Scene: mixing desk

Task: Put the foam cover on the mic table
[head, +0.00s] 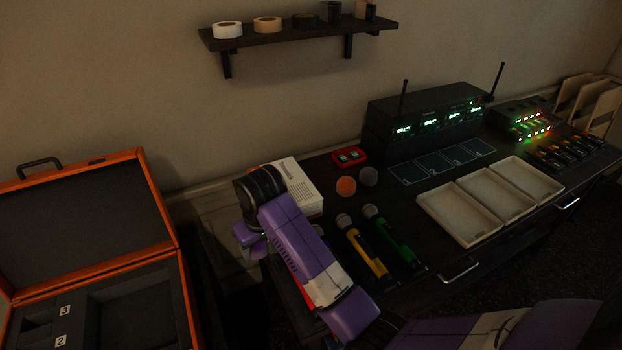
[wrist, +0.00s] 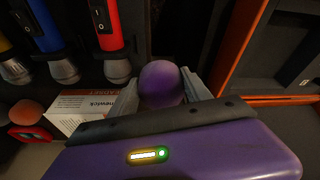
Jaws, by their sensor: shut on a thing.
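My gripper (wrist: 162,92) is shut on a purple foam cover (wrist: 161,82), a round ball between its two grey fingers in the wrist view. The head view does not show the cover or the fingertips; my purple arm is in front. The dark mic table (head: 405,200) stands in the middle and right of the head view. In the wrist view the held cover appears near the table's left end, beside the orange case (wrist: 240,45). An orange foam cover (head: 345,187) and a grey one (head: 369,176) sit on the table.
Yellow (head: 365,250) and green (head: 393,240) microphones lie on the table; blue (wrist: 42,25) and red (wrist: 105,25) ones show in the wrist view. A white box (head: 299,185), red case (head: 349,156), pale trays (head: 462,230) and receiver rack (head: 425,125) stand around.

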